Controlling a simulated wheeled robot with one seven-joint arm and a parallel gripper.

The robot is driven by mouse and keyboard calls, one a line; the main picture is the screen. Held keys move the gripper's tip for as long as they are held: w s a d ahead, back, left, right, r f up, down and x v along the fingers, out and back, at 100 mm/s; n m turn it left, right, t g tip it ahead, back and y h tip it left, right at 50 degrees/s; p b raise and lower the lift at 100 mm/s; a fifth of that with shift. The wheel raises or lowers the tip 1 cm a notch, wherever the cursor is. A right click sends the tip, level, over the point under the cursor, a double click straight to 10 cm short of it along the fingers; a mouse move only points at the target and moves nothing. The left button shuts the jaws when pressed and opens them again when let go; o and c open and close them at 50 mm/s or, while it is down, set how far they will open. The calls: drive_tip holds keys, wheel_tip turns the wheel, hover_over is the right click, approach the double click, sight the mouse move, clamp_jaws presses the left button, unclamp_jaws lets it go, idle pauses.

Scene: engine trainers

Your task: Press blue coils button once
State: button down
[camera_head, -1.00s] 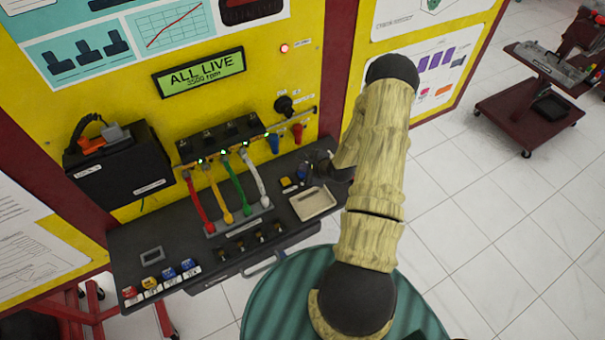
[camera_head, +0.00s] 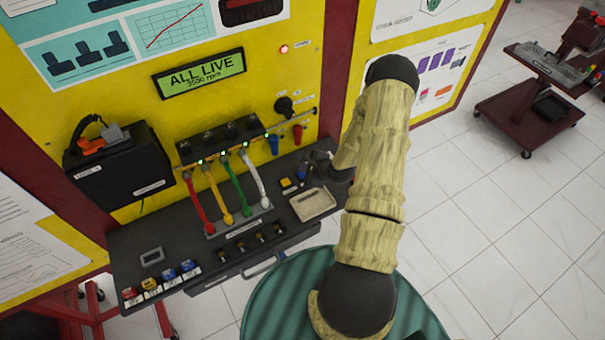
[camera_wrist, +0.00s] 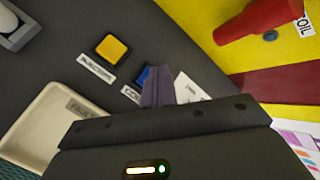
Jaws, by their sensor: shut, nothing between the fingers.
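The blue button (camera_wrist: 142,77) shows in the wrist view, partly hidden by my fingertips. Its white label beginning "CO" (camera_wrist: 131,94) lies just below it. A square yellow button (camera_wrist: 113,47) with its own label is up and left of it. My gripper (camera_wrist: 157,82) is shut and empty, its fingers overlapping the right side of the blue button. I cannot tell whether the tips touch it. In the head view, my gripper (camera_head: 322,163) is low over the right end of the dark bench, near the yellow button (camera_head: 286,183).
A cream tray (camera_head: 314,204) sits close to the buttons; it also shows in the wrist view (camera_wrist: 50,120). Red, yellow, green and white cables (camera_head: 228,190) rise at left. A red-handled part (camera_wrist: 262,18) is near the yellow panel. The display (camera_head: 200,75) reads ALL LIVE.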

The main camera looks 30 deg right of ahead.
drive_tip(key=shift+f, duration=0.1)
idle(0.7)
drive_tip(key=shift+f+b, duration=0.3)
drive_tip(key=shift+f+b, duration=0.35)
drive_tip(key=shift+f, duration=0.1)
idle(0.8)
drive_tip(key=shift+r, duration=0.1)
drive_tip(key=shift+r+p, duration=0.65)
drive_tip(key=shift+r, duration=0.1)
drive_tip(key=shift+r+p, duration=1.9)
drive_tip(key=shift+r, duration=0.7)
